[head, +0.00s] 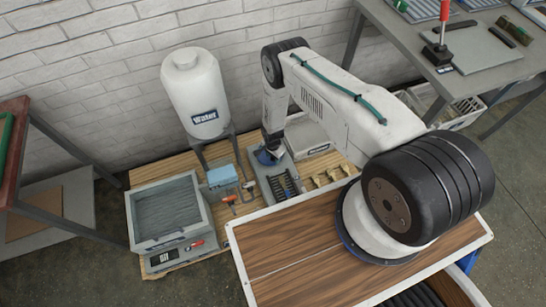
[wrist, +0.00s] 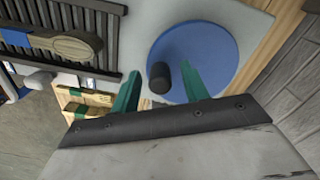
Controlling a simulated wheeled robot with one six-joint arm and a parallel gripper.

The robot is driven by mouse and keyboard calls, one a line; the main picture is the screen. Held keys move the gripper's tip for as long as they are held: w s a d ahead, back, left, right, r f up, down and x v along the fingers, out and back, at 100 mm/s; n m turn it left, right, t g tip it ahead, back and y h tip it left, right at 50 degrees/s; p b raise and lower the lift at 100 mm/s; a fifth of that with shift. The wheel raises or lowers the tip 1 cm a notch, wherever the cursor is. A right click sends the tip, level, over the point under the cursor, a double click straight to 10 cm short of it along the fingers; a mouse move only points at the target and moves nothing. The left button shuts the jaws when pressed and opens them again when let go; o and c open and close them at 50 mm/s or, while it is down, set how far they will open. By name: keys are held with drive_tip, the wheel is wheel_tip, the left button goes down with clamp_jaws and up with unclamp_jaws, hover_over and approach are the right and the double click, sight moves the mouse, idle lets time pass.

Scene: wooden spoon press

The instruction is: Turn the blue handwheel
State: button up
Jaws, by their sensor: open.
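The blue handwheel (wrist: 215,50) is a flat round disc with a short black knob (wrist: 158,77) standing off it. In the wrist view my gripper (wrist: 160,68) is open, with one teal finger on each side of the knob. Gaps show between the knob and both fingers, so the knob is not clamped. In the head view a bit of the blue handwheel (head: 266,157) shows at the end of the press, below my gripper (head: 273,145), whose fingers are too small to make out there.
Beside the handwheel is a dark slatted bed with a wooden spoon (wrist: 78,47). A white Water tank (head: 195,95), a blue box (head: 222,176) and a grey bin (head: 168,212) stand to the left. Wooden pieces (head: 330,177) lie to the right. A brick wall is behind.

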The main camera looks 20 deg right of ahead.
drive_tip(key=shift+f, duration=0.2)
clamp_jaws()
drive_tip(key=c, duration=1)
unclamp_jaws()
drive_tip(key=shift+d, duration=0.1)
